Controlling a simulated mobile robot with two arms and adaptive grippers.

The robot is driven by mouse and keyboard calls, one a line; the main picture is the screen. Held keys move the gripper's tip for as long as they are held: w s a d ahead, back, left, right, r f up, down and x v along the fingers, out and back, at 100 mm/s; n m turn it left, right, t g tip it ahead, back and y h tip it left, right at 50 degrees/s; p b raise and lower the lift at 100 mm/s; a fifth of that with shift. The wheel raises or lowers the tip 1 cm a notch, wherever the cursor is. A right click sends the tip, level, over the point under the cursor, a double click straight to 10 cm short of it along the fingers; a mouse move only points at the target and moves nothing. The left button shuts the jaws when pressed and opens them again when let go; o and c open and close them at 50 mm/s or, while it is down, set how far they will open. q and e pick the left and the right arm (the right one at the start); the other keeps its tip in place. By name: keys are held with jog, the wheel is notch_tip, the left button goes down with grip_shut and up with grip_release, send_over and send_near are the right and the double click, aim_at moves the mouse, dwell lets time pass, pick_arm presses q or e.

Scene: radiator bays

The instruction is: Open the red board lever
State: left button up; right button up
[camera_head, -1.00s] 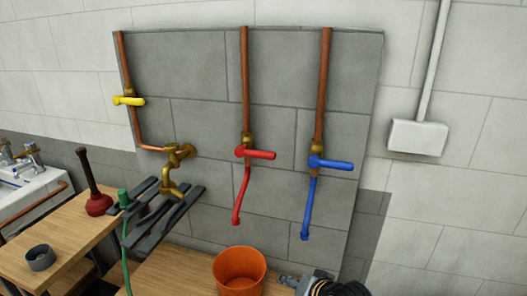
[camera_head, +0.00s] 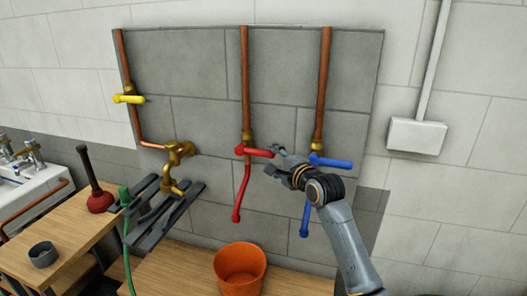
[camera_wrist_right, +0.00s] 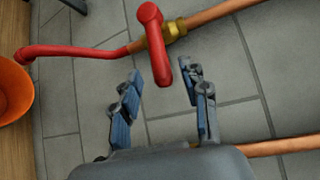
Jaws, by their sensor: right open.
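The red board lever (camera_head: 258,153) sits on the middle copper pipe of the grey board and points to the right, across the pipe. A red spout (camera_head: 241,192) hangs below it. My right gripper (camera_head: 272,160) is at the right end of the lever. In the right wrist view the gripper (camera_wrist_right: 163,97) is open, with the free end of the red lever (camera_wrist_right: 157,50) reaching between its fingers; I see no grip on it. My left gripper is not in view.
A blue lever (camera_head: 332,162) sits close right of my right gripper, its spout partly hidden by my arm. A yellow lever (camera_head: 128,99) is at the left. An orange bucket (camera_head: 240,266) stands below the red spout. A plunger (camera_head: 98,198) stands on the wooden bench.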

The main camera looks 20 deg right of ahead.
aim_at(267, 156)
jog(key=shift+p+x, duration=0.35)
jog(key=shift+x, duration=2.4)
grip_shut()
